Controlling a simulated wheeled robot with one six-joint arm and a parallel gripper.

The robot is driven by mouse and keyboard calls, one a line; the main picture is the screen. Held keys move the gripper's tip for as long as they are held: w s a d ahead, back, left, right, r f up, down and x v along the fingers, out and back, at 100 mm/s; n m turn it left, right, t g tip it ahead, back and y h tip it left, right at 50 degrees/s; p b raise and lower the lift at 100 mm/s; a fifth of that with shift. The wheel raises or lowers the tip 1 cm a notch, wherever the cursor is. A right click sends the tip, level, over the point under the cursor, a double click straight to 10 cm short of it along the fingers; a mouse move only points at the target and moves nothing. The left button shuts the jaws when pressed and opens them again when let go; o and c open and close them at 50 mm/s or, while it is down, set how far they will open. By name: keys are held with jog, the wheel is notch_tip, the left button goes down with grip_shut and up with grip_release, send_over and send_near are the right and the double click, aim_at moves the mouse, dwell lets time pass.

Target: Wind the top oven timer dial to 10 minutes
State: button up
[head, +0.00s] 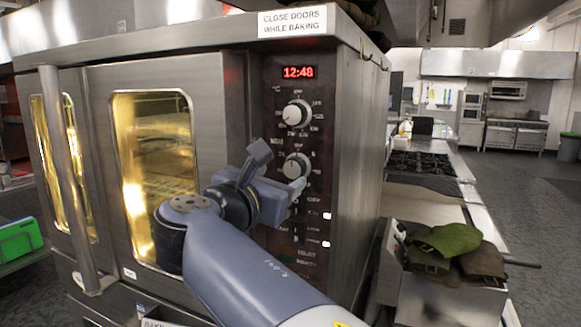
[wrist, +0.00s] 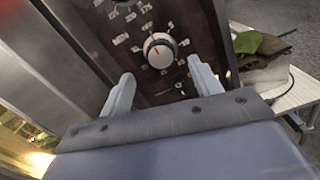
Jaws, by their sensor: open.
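The timer dial (head: 296,166) is the lower of two round white-faced knobs on the oven's dark control panel. In the wrist view the timer dial (wrist: 160,50) has a red mark on its face, and "MIN" and numbers are printed around it. The mark's exact reading is too small to tell. My gripper (head: 280,169) is open and empty, close in front of the panel at this dial. In the wrist view the fingers of my gripper (wrist: 160,67) point toward the dial, one on each side of it and apart from it.
A temperature dial (head: 297,113) sits above, under a red clock display (head: 298,72) reading 12:48. Lit switches (head: 326,215) lie below. The oven door's long handle (head: 68,180) stands out at left. Green and brown cloths (head: 450,250) lie at right.

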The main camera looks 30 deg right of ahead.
aim_at(293, 169)
jog(key=shift+p+x, duration=0.6)
jog(key=shift+x, duration=2.55)
jog(key=shift+c, duration=0.6)
jog(key=c, duration=0.6)
jog(key=shift+c, duration=0.2)
